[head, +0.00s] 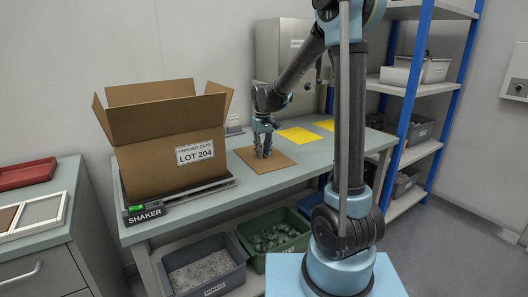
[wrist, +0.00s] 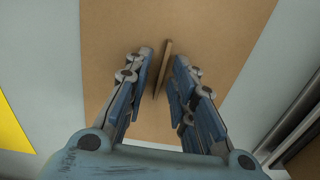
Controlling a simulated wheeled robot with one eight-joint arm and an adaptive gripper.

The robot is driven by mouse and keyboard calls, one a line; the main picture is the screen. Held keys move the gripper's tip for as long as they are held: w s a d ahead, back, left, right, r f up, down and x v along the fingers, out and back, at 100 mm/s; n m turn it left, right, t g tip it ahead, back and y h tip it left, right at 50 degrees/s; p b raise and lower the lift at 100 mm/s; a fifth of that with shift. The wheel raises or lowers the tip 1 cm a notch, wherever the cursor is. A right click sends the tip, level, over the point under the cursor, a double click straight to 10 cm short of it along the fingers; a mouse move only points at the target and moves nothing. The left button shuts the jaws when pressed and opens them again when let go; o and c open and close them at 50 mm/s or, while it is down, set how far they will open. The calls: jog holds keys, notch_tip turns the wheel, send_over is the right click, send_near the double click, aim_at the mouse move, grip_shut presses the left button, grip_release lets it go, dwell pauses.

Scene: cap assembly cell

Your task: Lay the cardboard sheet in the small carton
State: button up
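The brown cardboard sheet (head: 279,164) lies flat on the bench, right of the carton. It fills much of the wrist view (wrist: 215,30), where a thin upright tab (wrist: 164,66) stands from it. My gripper (head: 263,155) points down over the sheet. In the wrist view its two fingers (wrist: 161,66) are apart, one on each side of the tab, with gaps visible. The open carton (head: 165,155), labelled "FINISHED CAPS LOT 204", stands upright with its flaps raised. Its inside bottom is hidden. It is the only carton in view.
The carton stands on a low shaker platform (head: 145,217). Yellow sheets (head: 298,135) lie on the bench behind the gripper, to the right. Bins (head: 205,268) sit on the shelf below. A blue-framed shelf rack (head: 408,95) stands at right. A red tray (head: 27,174) is at far left.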

jog(key=shift+s+f, duration=0.1)
jog(key=shift+f, duration=0.05)
jog(key=c, duration=0.4)
jog(key=shift+c, duration=0.2)
jog(key=shift+r, duration=0.3)
grip_shut()
jog(key=shift+r, duration=3.75)
